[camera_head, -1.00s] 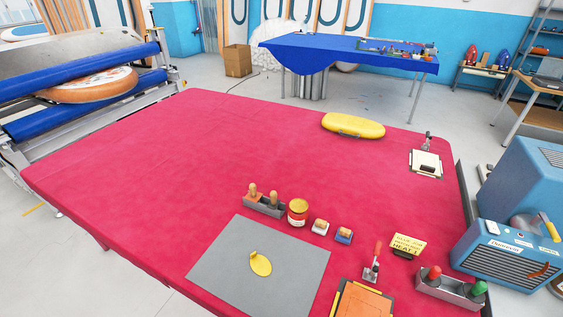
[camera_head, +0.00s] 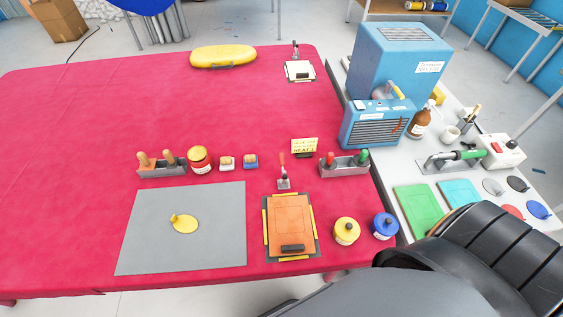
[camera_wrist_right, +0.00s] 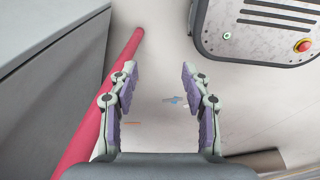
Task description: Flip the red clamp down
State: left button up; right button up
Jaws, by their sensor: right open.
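The red clamp (camera_head: 283,172) stands upright on the red table at the top edge of the orange board in the head view. Its red handle points up and its base is metal. The orange board (camera_head: 290,217) lies in a dark frame with yellow edge strips, with a dark block at its lower end. My right gripper (camera_wrist_right: 158,82) is open and empty in the right wrist view, with the floor behind it; the clamp does not show there. My left gripper is not in view.
A yellow sign (camera_head: 304,146) and a grey holder (camera_head: 345,167) with red and green handles stand right of the clamp. Yellow (camera_head: 346,232) and blue (camera_head: 384,227) pots sit right of the board. A grey mat (camera_head: 183,250) lies left. A blue machine (camera_head: 396,65) stands beyond the table's right edge.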

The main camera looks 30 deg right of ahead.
aim_at(280, 156)
jog(key=k+l, duration=0.1)
jog(key=k, duration=0.6)
jog(key=k+z, duration=0.15)
jog(key=k, duration=0.55)
